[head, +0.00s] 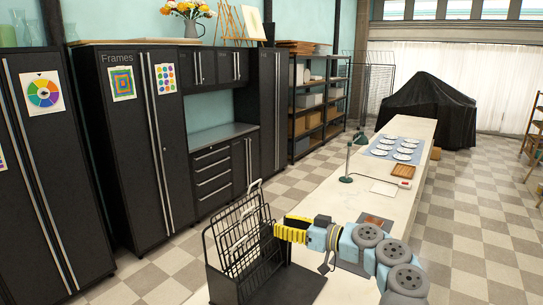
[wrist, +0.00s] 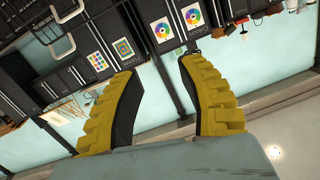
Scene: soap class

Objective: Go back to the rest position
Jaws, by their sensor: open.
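My gripper (head: 280,231) has yellow ribbed fingers and points left over the near end of the long pale table (head: 400,205) in the head view. In the wrist view my gripper (wrist: 152,75) shows its two yellow and black fingers spread wide apart, with nothing between them. The wrist view is tilted and looks across the room at dark cabinets and colour charts. My arm reaches in from the lower right of the head view.
A black wire rack (head: 236,245) stands close by my gripper. Farther along the table are a green lamp (head: 347,165), a wooden tray (head: 402,171) and several white plates on a blue mat (head: 380,153). Dark cabinets (head: 125,150) line the left wall. Checkered floor (head: 465,215) is free at right.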

